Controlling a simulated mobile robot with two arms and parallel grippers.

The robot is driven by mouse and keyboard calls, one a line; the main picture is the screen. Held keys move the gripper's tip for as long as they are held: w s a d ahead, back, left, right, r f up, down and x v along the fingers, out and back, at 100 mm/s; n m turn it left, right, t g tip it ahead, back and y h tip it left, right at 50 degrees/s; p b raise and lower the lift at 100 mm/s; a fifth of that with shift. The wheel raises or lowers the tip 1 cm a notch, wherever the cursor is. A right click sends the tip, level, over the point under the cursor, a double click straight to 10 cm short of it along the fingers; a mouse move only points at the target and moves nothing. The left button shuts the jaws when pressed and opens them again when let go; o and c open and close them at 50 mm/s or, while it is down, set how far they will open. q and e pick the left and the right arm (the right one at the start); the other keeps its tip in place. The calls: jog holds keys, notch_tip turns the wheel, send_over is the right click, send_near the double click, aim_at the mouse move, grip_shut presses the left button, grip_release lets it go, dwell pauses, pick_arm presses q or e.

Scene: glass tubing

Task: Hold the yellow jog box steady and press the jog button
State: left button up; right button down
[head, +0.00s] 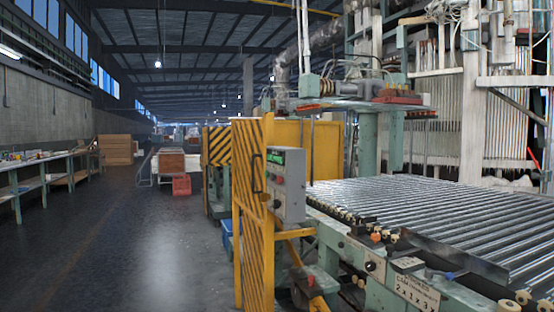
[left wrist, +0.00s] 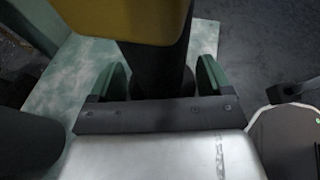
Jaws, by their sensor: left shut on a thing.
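In the left wrist view, my left gripper (left wrist: 163,68) has its two green-sided fingers on either side of a dark upright piece. That piece runs up to a yellow box (left wrist: 122,18) at the top edge, which looks like the jog box; only its lower part shows. The gripper is shut on this dark part of it. The jog button is not visible in this view. Neither gripper can be made out in the head view. A yellow piece (head: 316,290) shows low near the machine there, but I cannot tell whether it is the jog box.
A grey control box (head: 287,172) with a green display is mounted on a yellow-and-black striped guard (head: 252,205). A roller conveyor (head: 440,215) fills the right. The dark aisle floor (head: 150,240) at left is clear. A long bench (head: 40,160) stands at far left.

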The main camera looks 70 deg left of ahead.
pick_arm(q)
jog(key=o, duration=0.6)
jog(key=shift+a, duration=0.1)
jog(key=v, duration=1.2)
jog(key=shift+s, duration=0.1)
